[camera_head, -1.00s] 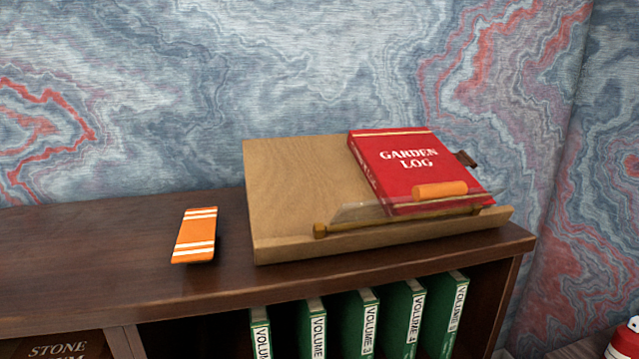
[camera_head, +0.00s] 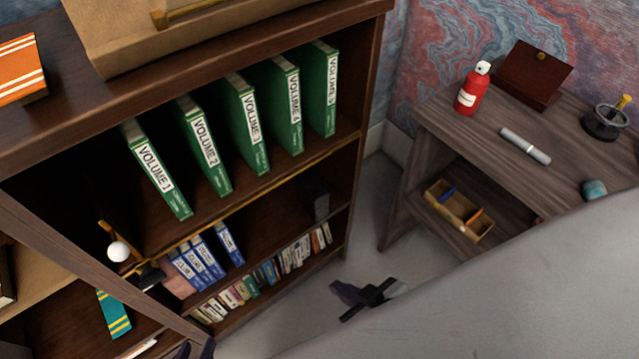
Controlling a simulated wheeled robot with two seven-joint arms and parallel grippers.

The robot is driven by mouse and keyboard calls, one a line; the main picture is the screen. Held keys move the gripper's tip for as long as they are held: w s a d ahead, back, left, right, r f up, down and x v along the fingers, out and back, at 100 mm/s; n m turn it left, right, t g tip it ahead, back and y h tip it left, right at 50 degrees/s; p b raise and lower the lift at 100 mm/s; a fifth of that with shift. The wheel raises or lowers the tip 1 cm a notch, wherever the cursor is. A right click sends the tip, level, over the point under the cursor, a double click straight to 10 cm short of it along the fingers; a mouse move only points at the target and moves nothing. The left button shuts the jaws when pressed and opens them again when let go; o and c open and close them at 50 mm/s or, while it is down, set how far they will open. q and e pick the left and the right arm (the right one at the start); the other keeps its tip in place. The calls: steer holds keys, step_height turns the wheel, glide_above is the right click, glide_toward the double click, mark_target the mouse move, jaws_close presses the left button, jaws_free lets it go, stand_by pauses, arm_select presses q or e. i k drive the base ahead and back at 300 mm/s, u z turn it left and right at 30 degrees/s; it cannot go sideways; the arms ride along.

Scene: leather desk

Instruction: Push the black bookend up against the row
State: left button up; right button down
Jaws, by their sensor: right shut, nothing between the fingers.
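A dark upright block (camera_head: 316,200), perhaps the black bookend, stands at the right of the shelf below the green volumes. On that shelf, to its left with a gap, is a short row of blue volumes (camera_head: 203,262). Another small black piece (camera_head: 150,276) is at the left of the blue volumes; I cannot tell which is the bookend. The green row (camera_head: 250,125) stands above, its volumes tilted in view and spaced apart. My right gripper (camera_head: 352,300) is shut and empty over the floor, right of the bookcase. Dark tips of my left gripper (camera_head: 196,349) show at the bottom edge, mostly cut off.
Small books (camera_head: 270,270) fill the lowest shelf. A white ball (camera_head: 118,251) is by the bookcase's left divider. A side desk (camera_head: 470,150) holds a red bottle (camera_head: 470,92) and other items. My grey arm covers the lower right. Floor between bookcase and desk is clear.

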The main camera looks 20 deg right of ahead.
mark_target(313, 196)
steer(key=u, duration=2.2)
steer(key=k, duration=0.8)
steer(key=z, duration=1.25)
